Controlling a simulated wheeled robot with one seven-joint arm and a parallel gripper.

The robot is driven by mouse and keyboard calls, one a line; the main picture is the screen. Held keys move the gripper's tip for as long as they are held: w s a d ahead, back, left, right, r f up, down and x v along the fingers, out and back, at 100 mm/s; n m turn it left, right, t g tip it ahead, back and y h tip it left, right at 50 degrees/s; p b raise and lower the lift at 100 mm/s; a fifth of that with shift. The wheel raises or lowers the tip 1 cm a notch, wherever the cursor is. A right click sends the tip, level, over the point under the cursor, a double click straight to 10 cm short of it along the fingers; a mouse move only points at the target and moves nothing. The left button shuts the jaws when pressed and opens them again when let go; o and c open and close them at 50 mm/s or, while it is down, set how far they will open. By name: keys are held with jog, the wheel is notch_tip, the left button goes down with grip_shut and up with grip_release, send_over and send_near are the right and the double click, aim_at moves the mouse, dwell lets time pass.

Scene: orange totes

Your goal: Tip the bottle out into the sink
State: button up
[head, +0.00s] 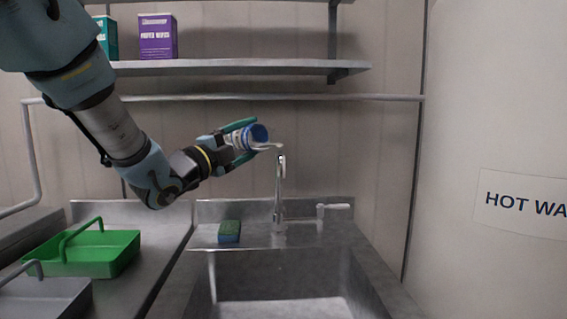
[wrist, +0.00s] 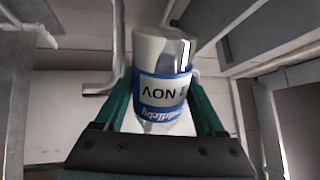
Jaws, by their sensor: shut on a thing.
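My gripper (head: 243,135) is shut on a bottle (head: 257,132) with a blue-and-white label, up at the left of the tap and above the back of the sink. The bottle lies tilted roughly sideways, its blue end toward the right. In the wrist view the bottle (wrist: 160,75) sits between the two green fingers, its lettering upside down. I cannot tell whether anything runs out of it. The metal sink (head: 285,262) is below, its basin partly cut off by the lower edge.
The tap (head: 280,200) stands upright at the sink's back, close to the bottle. A green-and-blue sponge (head: 229,231) lies on the left rear ledge. A green caddy (head: 112,250) and a grey one (head: 50,300) stand on the left counter. A shelf (head: 240,68) spans the wall above.

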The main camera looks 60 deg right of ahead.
jog(key=shift+s+r+m+g+b, duration=0.15)
jog(key=shift+r+m+g+b, duration=0.5)
jog(key=shift+m+b, duration=0.9)
jog(key=shift+w+r+b, duration=0.3)
jog(key=shift+w+b, duration=0.05)
jog(key=shift+b, duration=0.05)
jog(key=shift+r+m+b, duration=0.2)
jog(key=shift+m+b, duration=0.25)
jog(key=shift+m, duration=0.1)
jog(key=shift+s+r+m+g+y+b, duration=0.2)
jog(key=shift+r+m+g+y+b, duration=0.15)
jog(key=shift+m+b, duration=0.65)
